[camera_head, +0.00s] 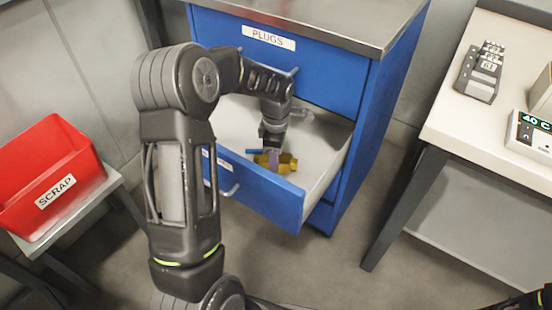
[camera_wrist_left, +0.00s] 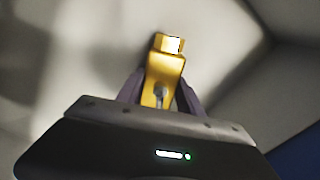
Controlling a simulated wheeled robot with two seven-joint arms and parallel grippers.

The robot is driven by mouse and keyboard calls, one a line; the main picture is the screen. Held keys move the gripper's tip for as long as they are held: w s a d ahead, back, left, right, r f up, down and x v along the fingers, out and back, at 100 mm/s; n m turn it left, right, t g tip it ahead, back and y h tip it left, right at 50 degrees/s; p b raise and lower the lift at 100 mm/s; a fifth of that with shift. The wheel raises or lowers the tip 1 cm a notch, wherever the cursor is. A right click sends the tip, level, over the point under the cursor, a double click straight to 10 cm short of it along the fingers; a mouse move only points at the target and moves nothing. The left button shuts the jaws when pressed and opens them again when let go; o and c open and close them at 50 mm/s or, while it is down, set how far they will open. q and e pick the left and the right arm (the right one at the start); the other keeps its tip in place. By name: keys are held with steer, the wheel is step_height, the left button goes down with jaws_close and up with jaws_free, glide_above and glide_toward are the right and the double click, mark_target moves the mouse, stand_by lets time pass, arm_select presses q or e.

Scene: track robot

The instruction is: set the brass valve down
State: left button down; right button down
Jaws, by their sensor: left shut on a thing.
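The brass valve (camera_head: 287,163) is yellow-gold and sits low inside the open drawer (camera_head: 325,165) of the blue cabinet. My left gripper (camera_head: 272,157) reaches down into the drawer and is shut on the valve. In the left wrist view the valve (camera_wrist_left: 163,70) stands out between the two purple-grey fingers (camera_wrist_left: 160,92). Whether the valve touches the drawer floor I cannot tell. A small blue part shows beside the gripper, partly hidden. My right gripper is not in view; only a bit of dark arm shows at the bottom right.
The upper drawer, labelled PLUGS (camera_head: 269,38), is closed above the open one. The drawer walls surround my left gripper. A red SCRAP bin (camera_head: 50,170) stands on a stand at left. A white bench (camera_head: 470,125) at right holds devices.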

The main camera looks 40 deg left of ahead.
arm_select(q)
steer(key=shift+f, duration=0.15)
steer(key=shift+f, duration=0.15)
steer(key=c, duration=0.8)
jaws_free()
steer(key=shift+o, duration=0.2)
step_height(320, 180, up, 12)
steer(key=p, duration=0.3)
steer(key=shift+r, duration=0.25)
